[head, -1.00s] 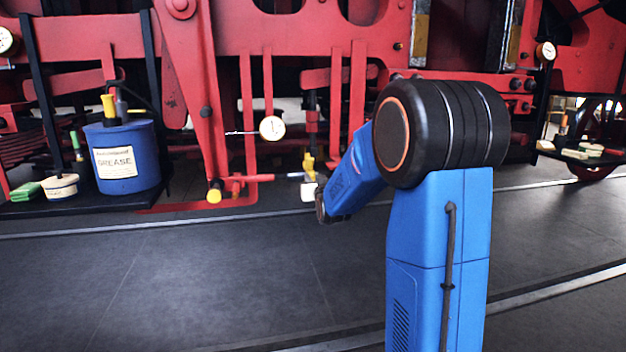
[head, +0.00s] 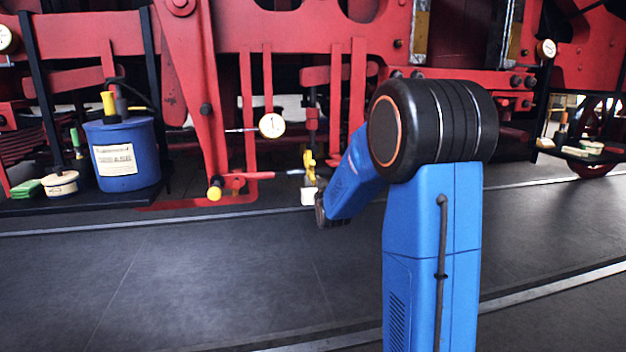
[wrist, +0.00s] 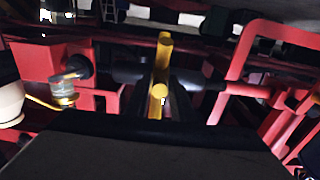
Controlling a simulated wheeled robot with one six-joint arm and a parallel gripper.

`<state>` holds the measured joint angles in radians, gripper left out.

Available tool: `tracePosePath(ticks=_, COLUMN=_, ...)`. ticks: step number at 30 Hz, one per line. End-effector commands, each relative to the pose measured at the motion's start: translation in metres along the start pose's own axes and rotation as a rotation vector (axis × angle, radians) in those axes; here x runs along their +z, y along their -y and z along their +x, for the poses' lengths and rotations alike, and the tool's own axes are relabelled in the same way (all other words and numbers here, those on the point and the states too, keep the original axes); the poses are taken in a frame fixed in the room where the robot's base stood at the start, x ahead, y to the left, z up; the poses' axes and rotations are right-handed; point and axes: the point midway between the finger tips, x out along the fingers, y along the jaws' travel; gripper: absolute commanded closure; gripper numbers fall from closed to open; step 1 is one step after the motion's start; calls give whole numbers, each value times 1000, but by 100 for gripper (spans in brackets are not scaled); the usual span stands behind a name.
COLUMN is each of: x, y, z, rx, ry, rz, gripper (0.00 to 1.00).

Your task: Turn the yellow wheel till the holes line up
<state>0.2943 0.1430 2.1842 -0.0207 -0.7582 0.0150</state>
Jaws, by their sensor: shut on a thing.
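The yellow wheel (head: 309,161) shows small in the head view, low on the red machine frame and left of my arm's wrist. In the wrist view the yellow wheel (wrist: 164,52) is seen nearly edge-on, as an upright yellow bar with a round yellow end nearer the camera. My gripper (wrist: 160,105) is shut on it, with dark fingers on both sides of the yellow part. In the head view my gripper's fingertips cannot be made out. I cannot make out the holes or whether they line up.
A red rod (head: 252,176) and a dial gauge (head: 271,125) are left of the wheel. A white cup-like part (head: 308,196) is just below it. A blue grease tub (head: 122,155) stands at the left. The grey floor in front is clear.

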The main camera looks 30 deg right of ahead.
Motion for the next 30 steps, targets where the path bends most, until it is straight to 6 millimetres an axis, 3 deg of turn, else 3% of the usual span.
tracePosePath(ticks=24, x=31, y=0, z=9, rx=1, ry=12, rz=0, gripper=100)
tracePosePath(ticks=30, x=30, y=0, z=9, rx=1, ry=10, rz=0, gripper=100)
